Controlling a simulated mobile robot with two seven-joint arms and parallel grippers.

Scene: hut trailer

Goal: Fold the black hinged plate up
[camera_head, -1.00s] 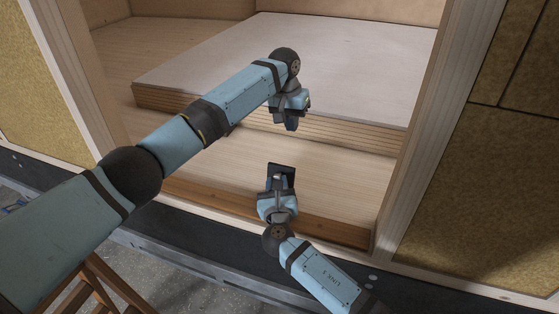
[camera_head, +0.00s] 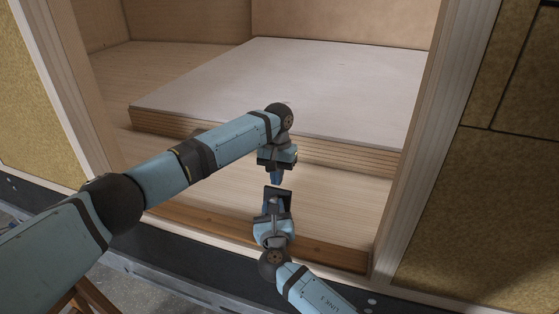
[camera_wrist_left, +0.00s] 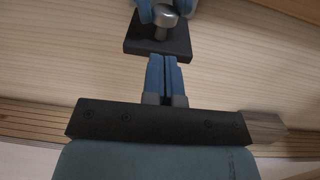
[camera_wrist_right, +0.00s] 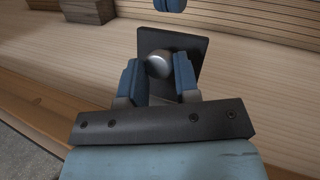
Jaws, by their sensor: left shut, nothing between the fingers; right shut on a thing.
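The black plate (camera_head: 284,192) is a small dark square over the light wooden floor, just past my right gripper (camera_head: 273,205). In the right wrist view the plate (camera_wrist_right: 190,46) carries a round silver knob (camera_wrist_right: 157,64), and my right gripper's fingers are shut on that knob. The left wrist view also shows the plate (camera_wrist_left: 150,43) and knob (camera_wrist_left: 163,20). My left gripper (camera_head: 277,182) points down just beyond the plate's far edge, its fingers together and empty. The hinge is not visible, and I cannot tell the plate's exact angle.
A raised pale platform (camera_head: 300,85) with a ribbed wooden front lies behind my grippers. A wooden door post (camera_head: 430,130) stands at the right. A reddish-brown sill (camera_head: 330,255) runs along the near edge. The wooden floor right of the plate is clear.

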